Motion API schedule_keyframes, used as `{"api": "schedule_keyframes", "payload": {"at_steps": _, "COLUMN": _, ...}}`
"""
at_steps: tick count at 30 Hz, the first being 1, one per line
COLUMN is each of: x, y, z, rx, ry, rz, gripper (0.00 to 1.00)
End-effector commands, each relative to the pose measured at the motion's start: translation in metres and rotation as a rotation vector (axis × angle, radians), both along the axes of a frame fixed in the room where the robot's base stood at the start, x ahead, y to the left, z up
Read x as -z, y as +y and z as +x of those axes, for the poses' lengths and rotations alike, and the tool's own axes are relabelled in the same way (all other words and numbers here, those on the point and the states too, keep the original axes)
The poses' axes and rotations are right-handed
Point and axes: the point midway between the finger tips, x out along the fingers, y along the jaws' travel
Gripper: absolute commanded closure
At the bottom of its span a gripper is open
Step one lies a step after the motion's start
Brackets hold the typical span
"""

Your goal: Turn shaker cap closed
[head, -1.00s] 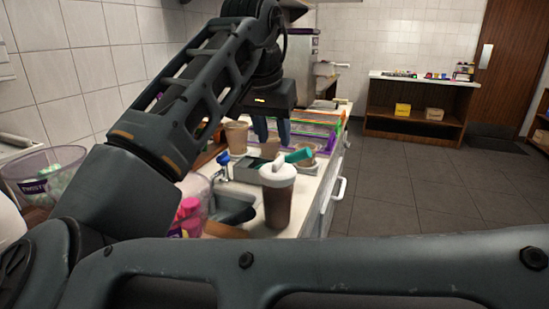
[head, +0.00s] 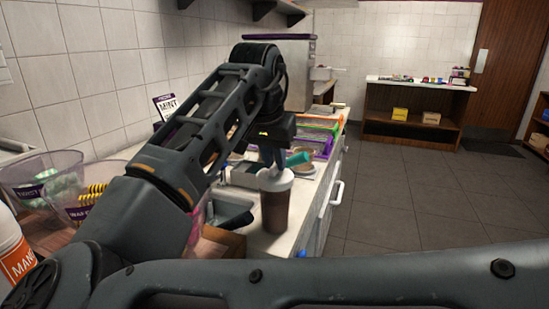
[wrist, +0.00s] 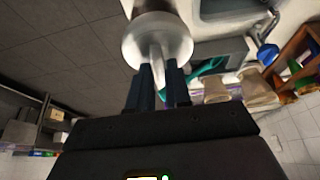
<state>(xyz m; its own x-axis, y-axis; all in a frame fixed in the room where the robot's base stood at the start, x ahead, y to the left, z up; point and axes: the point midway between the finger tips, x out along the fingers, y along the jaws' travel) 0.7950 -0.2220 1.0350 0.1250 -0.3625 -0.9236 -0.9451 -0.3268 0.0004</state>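The shaker (head: 274,209) stands upright on the counter, a clear cup of brown contents. Its pale cap (head: 276,179) is on top; the wrist view shows this cap (wrist: 172,36) as a round white lid with a narrow raised tab. My gripper (head: 270,160) is directly above the cap, its dark blue fingers pointing down. In the wrist view, my gripper (wrist: 160,72) has its fingers close together, one on each side of the tab, which fills the gap between them. The head view hides the exact contact.
A teal-handled tool (head: 299,158) lies just beyond the shaker, near a sink or tray recess. Coloured bins (head: 316,143) stand behind. Clear tubs (head: 42,172) and an orange-labelled bottle (head: 16,258) are at left. The counter edge and open floor lie right of the shaker.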

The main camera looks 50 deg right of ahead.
Motion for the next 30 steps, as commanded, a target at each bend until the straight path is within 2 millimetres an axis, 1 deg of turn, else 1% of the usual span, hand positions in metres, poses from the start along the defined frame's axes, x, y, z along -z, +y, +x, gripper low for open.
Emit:
{"api": "schedule_keyframes", "payload": {"at_steps": 1, "x": -0.0001, "y": 0.0, "z": 0.0, "rx": 0.0, "ry": 0.0, "rz": 0.0, "gripper": 0.87}}
{"api": "schedule_keyframes", "payload": {"at_steps": 5, "x": -0.0001, "y": 0.0, "z": 0.0, "rx": 0.0, "ry": 0.0, "rz": 0.0, "gripper": 0.99}}
{"api": "schedule_keyframes", "payload": {"at_steps": 6, "x": -0.0001, "y": 0.0, "z": 0.0, "rx": 0.0, "ry": 0.0, "rz": 0.0, "gripper": 1.0}}
{"api": "schedule_keyframes", "payload": {"at_steps": 13, "x": -0.0008, "y": -0.0001, "z": -0.0001, "rx": 0.004, "ry": 0.0, "rz": 0.0, "gripper": 1.0}}
{"api": "schedule_keyframes", "payload": {"at_steps": 17, "x": -0.0027, "y": -0.0003, "z": 0.0003, "rx": 0.046, "ry": 0.003, "rz": -0.002, "gripper": 1.0}}
{"api": "schedule_keyframes", "payload": {"at_steps": 21, "x": -0.0005, "y": 0.0002, "z": 0.0003, "rx": 0.078, "ry": 0.003, "rz": 0.0, "gripper": 1.0}}
{"api": "schedule_keyframes", "payload": {"at_steps": 28, "x": 0.0003, "y": 0.0003, "z": 0.0004, "rx": 0.079, "ry": 0.001, "rz": 0.001, "gripper": 1.0}}
{"api": "schedule_keyframes", "payload": {"at_steps": 29, "x": 0.0003, "y": 0.0003, "z": 0.0004, "rx": 0.079, "ry": 0.001, "rz": 0.002, "gripper": 0.86}}
{"api": "schedule_keyframes", "payload": {"at_steps": 30, "x": 0.0003, "y": 0.0003, "z": 0.0004, "rx": 0.079, "ry": 0.001, "rz": 0.002, "gripper": 0.82}}
